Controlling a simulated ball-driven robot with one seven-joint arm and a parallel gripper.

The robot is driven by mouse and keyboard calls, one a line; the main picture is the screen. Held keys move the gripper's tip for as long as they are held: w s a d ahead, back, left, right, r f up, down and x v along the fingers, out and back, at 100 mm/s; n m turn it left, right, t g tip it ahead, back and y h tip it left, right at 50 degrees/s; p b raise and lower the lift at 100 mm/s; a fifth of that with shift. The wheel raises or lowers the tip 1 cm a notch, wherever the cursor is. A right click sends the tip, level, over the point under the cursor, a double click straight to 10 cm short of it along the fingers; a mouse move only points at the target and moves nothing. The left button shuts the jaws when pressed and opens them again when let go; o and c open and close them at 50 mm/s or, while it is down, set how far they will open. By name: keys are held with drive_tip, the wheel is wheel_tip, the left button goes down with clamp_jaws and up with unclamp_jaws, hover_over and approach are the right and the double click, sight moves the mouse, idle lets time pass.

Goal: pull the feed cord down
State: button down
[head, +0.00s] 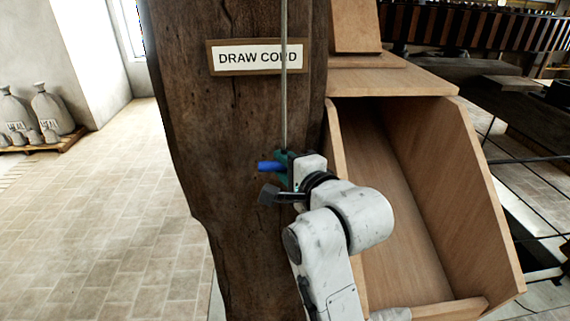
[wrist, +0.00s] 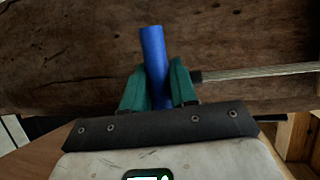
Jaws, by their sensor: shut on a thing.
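The feed cord (head: 284,90) is a thin pale cord that hangs straight down in front of a dark wooden post. A blue handle (head: 268,166) is at its lower end, held crosswise in my gripper (head: 283,169). In the wrist view the green fingers of my gripper (wrist: 160,88) are shut on the blue handle (wrist: 153,55), one on each side. The cord (wrist: 260,71) runs off to the right there, from a dark fitting beside the right finger. The part of the handle between the fingers is partly hidden.
The wooden post (head: 235,180) stands close behind my gripper and bears a "DRAW CORD" sign (head: 232,58). A wooden chute (head: 475,200) is just to the right of my arm. Grey sacks (head: 50,108) stand on a pallet at the far left. The tiled floor (head: 120,210) at left is clear.

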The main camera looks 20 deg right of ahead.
wheel_tip(320, 180, down, 7)
drive_tip(key=b, duration=0.3)
drive_tip(key=shift+b, duration=0.35)
drive_tip(key=c, duration=1)
unclamp_jaws()
drive_tip(key=shift+o, duration=0.2)
drive_tip(key=s+r+b, duration=0.1)
drive_tip(key=s+r, duration=0.1)
drive_tip(key=s, duration=0.8)
drive_tip(key=shift+s+d, duration=0.3)
drive_tip(key=shift+d, duration=0.1)
drive_tip(key=shift+s+f, duration=0.1)
